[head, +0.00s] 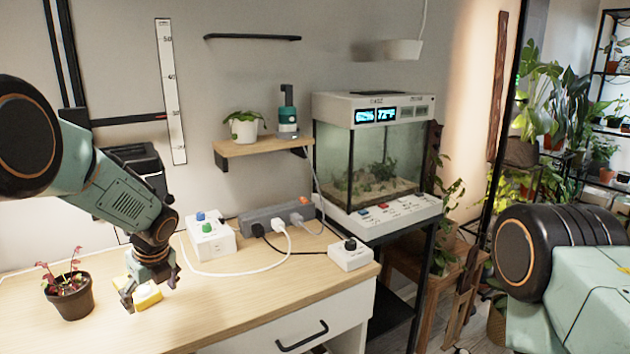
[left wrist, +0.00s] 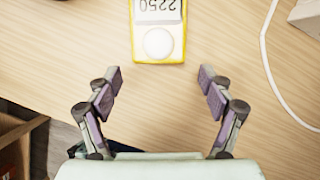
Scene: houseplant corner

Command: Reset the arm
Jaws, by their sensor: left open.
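My left arm (head: 115,195) comes in from the left in the head view and reaches down over the wooden table. My left gripper (head: 148,292) is open and empty, just above the table next to a yellow meter. In the left wrist view the two fingers of the left gripper (left wrist: 160,90) are spread wide with bare wood between them. The yellow meter (left wrist: 158,30) lies beyond the fingertips, with a display reading 2250 and a round white part. It also shows in the head view (head: 149,295), partly hidden by the gripper. My right gripper is out of view; only part of my right arm (head: 565,270) shows.
A potted red-leaved plant (head: 68,295) stands left of the gripper. A white box with knobs (head: 210,240), a power strip (head: 278,217) and a smaller knob box (head: 350,254) with cables lie to the right. A glass terrarium (head: 370,155) stands further right. The table's front is clear.

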